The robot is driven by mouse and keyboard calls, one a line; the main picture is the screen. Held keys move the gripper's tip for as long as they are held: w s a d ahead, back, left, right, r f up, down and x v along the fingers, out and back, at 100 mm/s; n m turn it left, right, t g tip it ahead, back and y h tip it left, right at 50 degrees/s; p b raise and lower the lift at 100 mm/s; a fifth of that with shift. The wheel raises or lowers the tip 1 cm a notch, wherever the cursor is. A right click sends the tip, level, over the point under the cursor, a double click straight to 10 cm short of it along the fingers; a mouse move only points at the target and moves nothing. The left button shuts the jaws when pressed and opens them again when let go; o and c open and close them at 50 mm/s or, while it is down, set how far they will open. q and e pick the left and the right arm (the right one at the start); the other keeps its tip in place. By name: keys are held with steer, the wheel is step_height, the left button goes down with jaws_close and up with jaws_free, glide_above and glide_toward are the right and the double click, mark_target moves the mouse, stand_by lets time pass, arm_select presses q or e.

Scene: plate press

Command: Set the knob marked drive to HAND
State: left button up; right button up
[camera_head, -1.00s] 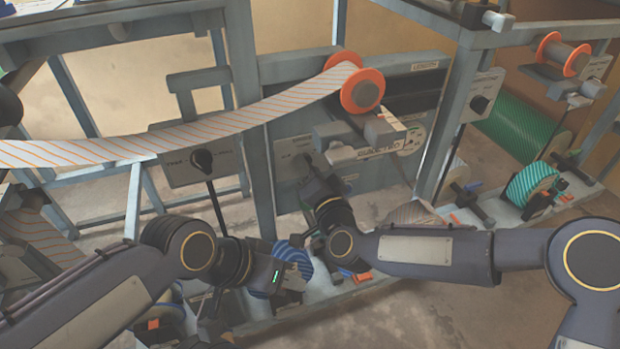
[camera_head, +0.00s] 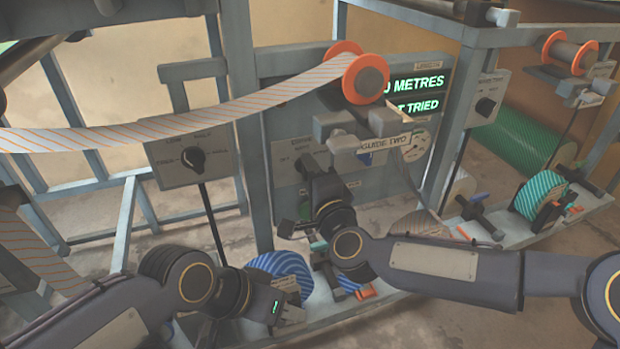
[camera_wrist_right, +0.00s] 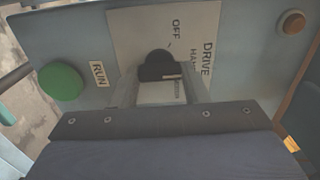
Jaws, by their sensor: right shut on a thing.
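The drive knob (camera_wrist_right: 158,62) is black and sits on a pale plate (camera_wrist_right: 128,20) printed DRIVE, with OFF and a partly hidden HAND label beside it. In the right wrist view the fingers of my right gripper (camera_wrist_right: 160,92) are on either side of the knob and shut on it. The knob's exact pointer position is hard to read. In the head view my right gripper (camera_head: 318,178) reaches the grey panel and hides the knob. My left gripper (camera_head: 288,312) is low, near a blue striped roll (camera_head: 282,268); its jaws are unclear.
A green RUN button (camera_wrist_right: 60,81) and an orange-brown round button (camera_wrist_right: 292,22) flank the plate. A lit display (camera_head: 415,95) shows green text. Another knob (camera_head: 193,159) is at left. A striped web (camera_head: 210,115) runs to an orange-flanged roller (camera_head: 365,75).

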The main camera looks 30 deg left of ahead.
stand_by(0.4)
steer(key=o, duration=1)
steer(key=p+v, duration=0.1)
steer(key=v, duration=0.7)
steer(key=shift+w, duration=0.1)
